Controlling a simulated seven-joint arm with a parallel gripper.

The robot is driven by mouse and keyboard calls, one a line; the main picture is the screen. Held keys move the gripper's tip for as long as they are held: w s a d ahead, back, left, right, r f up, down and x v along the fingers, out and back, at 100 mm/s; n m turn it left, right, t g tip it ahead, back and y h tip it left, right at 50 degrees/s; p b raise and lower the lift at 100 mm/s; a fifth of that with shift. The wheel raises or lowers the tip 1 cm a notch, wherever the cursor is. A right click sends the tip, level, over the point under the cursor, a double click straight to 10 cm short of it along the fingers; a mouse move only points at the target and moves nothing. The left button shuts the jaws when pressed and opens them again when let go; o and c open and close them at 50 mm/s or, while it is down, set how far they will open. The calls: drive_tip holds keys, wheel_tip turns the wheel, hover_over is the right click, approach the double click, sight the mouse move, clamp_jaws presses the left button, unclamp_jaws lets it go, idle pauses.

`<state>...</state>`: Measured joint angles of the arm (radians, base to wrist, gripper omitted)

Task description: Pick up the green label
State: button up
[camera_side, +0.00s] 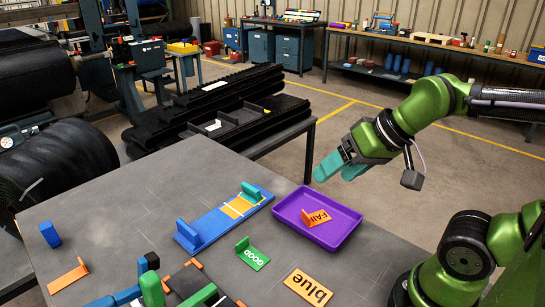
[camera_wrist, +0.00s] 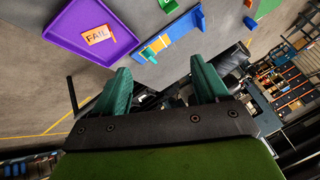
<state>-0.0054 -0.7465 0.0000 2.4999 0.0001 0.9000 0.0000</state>
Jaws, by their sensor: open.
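The green label (camera_side: 254,259) lies flat on the grey table with "GOOD" in white on it and a small green upright tab at its left end. It sits between the blue board and the purple tray, towards the front. In the wrist view a green patch (camera_wrist: 140,3), cut off by the top edge, appears to be this label. My gripper (camera_side: 341,171) is open and empty, with teal fingers, high up beyond the tray's back right side and well away from the label. Its spread fingers also show in the wrist view (camera_wrist: 157,70).
The purple tray (camera_side: 347,234) holds an orange "FAIL" label (camera_side: 317,217). A blue board (camera_side: 211,227) with upright blocks at its ends lies left of it. An orange "blue" label (camera_side: 308,288) lies in front. A black conveyor (camera_side: 205,105) stands behind the table.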

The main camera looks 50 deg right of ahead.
drive_tip(key=w+a+f+n+g+h, duration=0.1)
drive_tip(key=w+a+f+n+g, duration=0.15)
drive_tip(key=w+a+f, duration=0.4)
drive_tip(key=w+a+f+n+g, duration=0.1)
drive_tip(key=w+a+g, duration=0.25)
drive_tip(key=w, duration=0.55)
drive_tip(key=g+h, duration=0.1)
hover_over(242, 241)
drive_tip(key=shift+n, duration=0.25)
wheel_tip(242, 241, down, 10)
drive_tip(key=shift+w+a+r, duration=0.1)
drive_tip(key=shift+w, duration=0.05)
drive_tip(key=shift+f, duration=3.1)
drive_tip(key=c, duration=1.1)
drive_tip(key=shift+r, duration=0.1)
